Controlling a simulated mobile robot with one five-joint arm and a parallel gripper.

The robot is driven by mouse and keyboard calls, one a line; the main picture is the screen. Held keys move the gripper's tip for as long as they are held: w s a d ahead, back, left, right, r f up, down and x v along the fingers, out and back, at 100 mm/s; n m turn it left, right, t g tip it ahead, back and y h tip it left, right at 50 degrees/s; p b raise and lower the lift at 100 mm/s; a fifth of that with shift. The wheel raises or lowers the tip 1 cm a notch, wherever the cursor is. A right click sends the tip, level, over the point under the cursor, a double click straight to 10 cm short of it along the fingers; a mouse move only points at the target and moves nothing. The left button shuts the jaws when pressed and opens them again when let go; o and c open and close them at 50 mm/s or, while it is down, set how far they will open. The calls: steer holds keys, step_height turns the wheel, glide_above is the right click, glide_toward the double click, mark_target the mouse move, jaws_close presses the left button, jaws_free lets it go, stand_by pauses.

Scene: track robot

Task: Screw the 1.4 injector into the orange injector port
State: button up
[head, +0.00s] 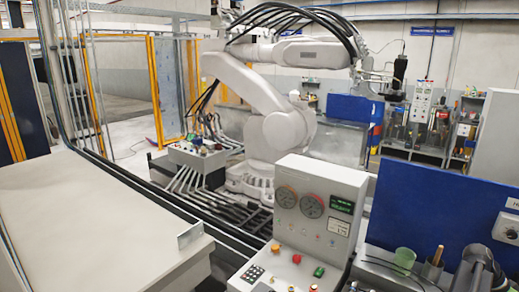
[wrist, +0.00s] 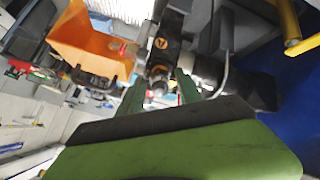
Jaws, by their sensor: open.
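In the wrist view my gripper (wrist: 159,88) shows its two green fingers apart, with a wide green and dark body below them. A small grey, rounded metal part (wrist: 158,87) shows between or just beyond the fingertips; I cannot tell whether they touch it. Behind it is a dark block (wrist: 160,50) with an orange mark. An orange box-like thing (wrist: 88,42) is at the upper left. I cannot tell which of these is the 1.4 injector or the orange injector port. My gripper is not visible in the head view.
In the head view a grey control console (head: 318,205) with gauges and buttons stands at the centre front. A large white robot arm (head: 262,100) is behind it. A pale bench (head: 85,215) fills the left. A blue panel (head: 430,215) and a green cup (head: 404,260) are at right.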

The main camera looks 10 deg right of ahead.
steer(key=n, duration=1.2)
jaws_close()
stand_by(0.6)
